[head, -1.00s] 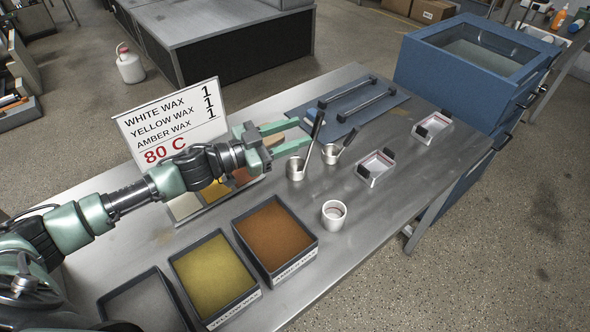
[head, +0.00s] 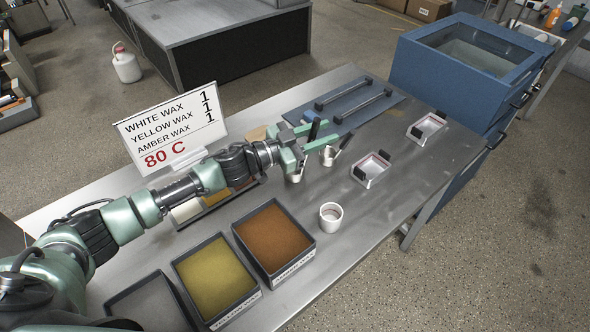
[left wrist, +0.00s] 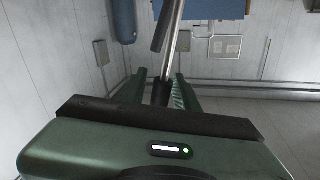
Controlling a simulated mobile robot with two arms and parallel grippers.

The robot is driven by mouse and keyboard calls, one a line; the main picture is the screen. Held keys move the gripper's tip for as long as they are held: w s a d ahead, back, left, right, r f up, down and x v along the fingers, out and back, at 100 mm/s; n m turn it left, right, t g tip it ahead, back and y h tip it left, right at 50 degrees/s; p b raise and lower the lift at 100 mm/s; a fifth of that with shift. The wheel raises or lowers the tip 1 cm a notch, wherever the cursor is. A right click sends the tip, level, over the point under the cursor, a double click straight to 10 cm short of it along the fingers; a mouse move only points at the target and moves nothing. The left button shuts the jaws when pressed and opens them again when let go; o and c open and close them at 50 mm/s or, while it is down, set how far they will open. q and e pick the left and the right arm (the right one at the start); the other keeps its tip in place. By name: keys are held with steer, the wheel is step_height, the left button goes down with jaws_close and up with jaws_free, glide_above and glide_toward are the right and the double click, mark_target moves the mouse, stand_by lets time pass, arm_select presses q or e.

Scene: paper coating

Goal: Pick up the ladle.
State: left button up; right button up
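Two metal ladles with dark-gripped handles stand on the steel table. The left ladle (head: 295,176) is partly hidden behind my left gripper (head: 318,134), and its handle rises at the fingers. The right ladle (head: 328,157) stands just beyond, its handle leaning right. My left gripper's green fingers are apart. In the left wrist view, a metal handle (left wrist: 171,48) with a dark grip runs up between the open fingers (left wrist: 160,92), with gaps visible beside it. My right gripper is not in view.
A white cup (head: 330,217) stands nearer on the table. Trays of yellow wax (head: 212,279) and amber wax (head: 273,236) lie in front. Two small moulds (head: 371,170) sit to the right. A blue mat (head: 376,108) with bars lies behind, and a sign (head: 171,126) stands at left.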

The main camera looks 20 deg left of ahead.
arm_select(q)
jaws_close()
stand_by(1.2)
